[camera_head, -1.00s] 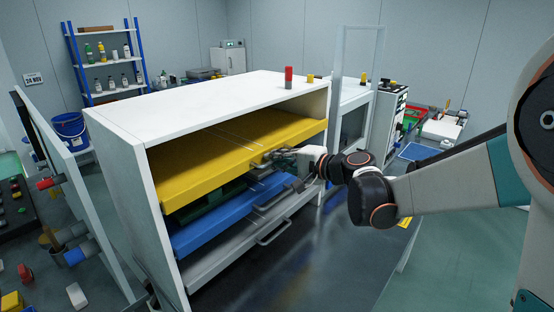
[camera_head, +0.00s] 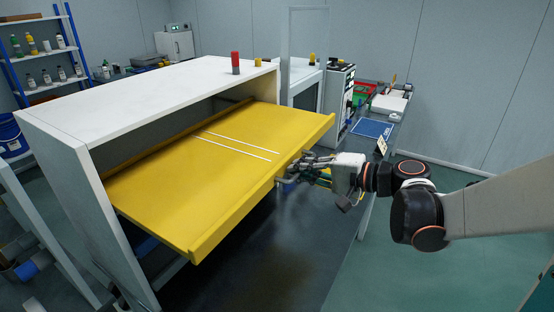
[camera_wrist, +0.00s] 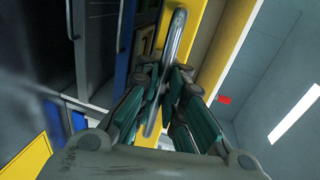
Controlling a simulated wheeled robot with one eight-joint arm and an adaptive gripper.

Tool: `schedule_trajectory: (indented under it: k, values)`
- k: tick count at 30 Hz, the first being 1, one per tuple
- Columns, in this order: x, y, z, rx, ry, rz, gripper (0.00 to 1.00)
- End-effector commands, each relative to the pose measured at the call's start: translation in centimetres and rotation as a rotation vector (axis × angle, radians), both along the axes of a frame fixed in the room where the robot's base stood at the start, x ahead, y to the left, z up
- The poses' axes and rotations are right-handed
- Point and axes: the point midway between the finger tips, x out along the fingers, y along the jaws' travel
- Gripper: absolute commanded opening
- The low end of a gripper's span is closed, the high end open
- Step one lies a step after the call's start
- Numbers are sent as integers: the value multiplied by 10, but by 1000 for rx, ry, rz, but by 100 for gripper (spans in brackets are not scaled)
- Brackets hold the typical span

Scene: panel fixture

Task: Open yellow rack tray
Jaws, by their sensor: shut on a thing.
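The yellow rack tray (camera_head: 225,160) sticks far out of the white rack cabinet (camera_head: 150,85), its front panel well clear of the opening. Two thin white lines run across its surface. My gripper (camera_head: 302,166) is at the middle of the tray's front. In the wrist view, my gripper (camera_wrist: 163,85) is shut on the tray's grey bar handle (camera_wrist: 174,38), which passes between the fingers, with the yellow front (camera_wrist: 207,30) behind it. In the head view the handle is mostly hidden by my gripper.
The blue tray (camera_head: 150,248) sits lower in the cabinet, mostly hidden under the yellow one. A red-topped cylinder (camera_head: 236,63) stands on the cabinet top. A bench with a blue mat (camera_head: 373,128) is behind my arm. Floor at the right is open.

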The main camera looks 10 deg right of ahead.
Motion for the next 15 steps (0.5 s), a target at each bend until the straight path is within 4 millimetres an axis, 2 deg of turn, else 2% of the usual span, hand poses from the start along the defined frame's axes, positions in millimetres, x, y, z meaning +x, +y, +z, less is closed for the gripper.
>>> schedule_trajectory:
  k: [6, 15]
  values:
    - [-16, -16, 1, 1, -1, 0, 0]
    - [-19, -19, 1, 2, -2, 1, 0]
